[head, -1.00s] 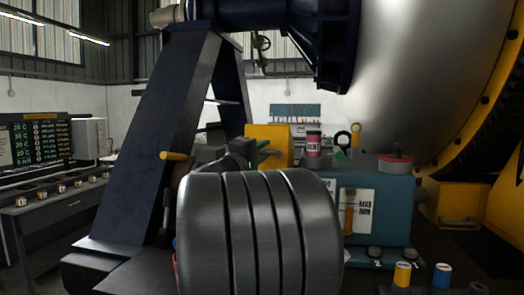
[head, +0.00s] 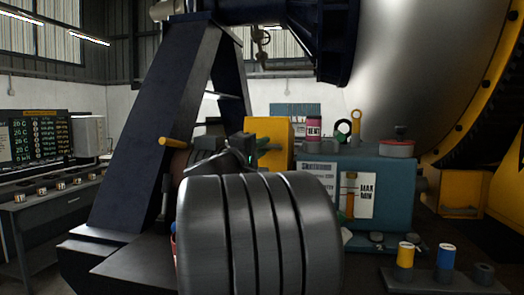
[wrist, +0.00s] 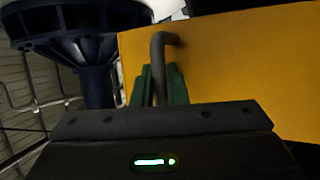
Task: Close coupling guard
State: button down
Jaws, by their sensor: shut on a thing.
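The coupling guard appears as a yellow box-like cover (head: 268,127) beyond my arm in the head view. Its broad yellow face (wrist: 225,75) fills the right of the wrist view. A grey bent handle (wrist: 160,62) stands in front of that face. My gripper (wrist: 160,88) is shut on this handle, with its green fingers on either side of it. In the head view my gripper (head: 264,147) is small, with its green fingers in front of the yellow cover. My large grey arm link hides what lies below. I cannot tell how far the guard is open.
A blue-green cabinet (head: 393,190) stands right of the guard, with a red-pink can (head: 313,128) and tools on top. A dark slanted frame (head: 155,135) rises at left. Colored spools stand on a dark tray (head: 425,279) at front right.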

jog(key=c, duration=1.7)
grip_release()
jog(key=shift+c, duration=0.2)
jog(key=shift+f, duration=0.1)
jog(key=b+v, duration=0.3)
jog(key=v, duration=1)
jog(key=shift+s+a, duration=0.25)
jog(key=shift+s, duration=0.1)
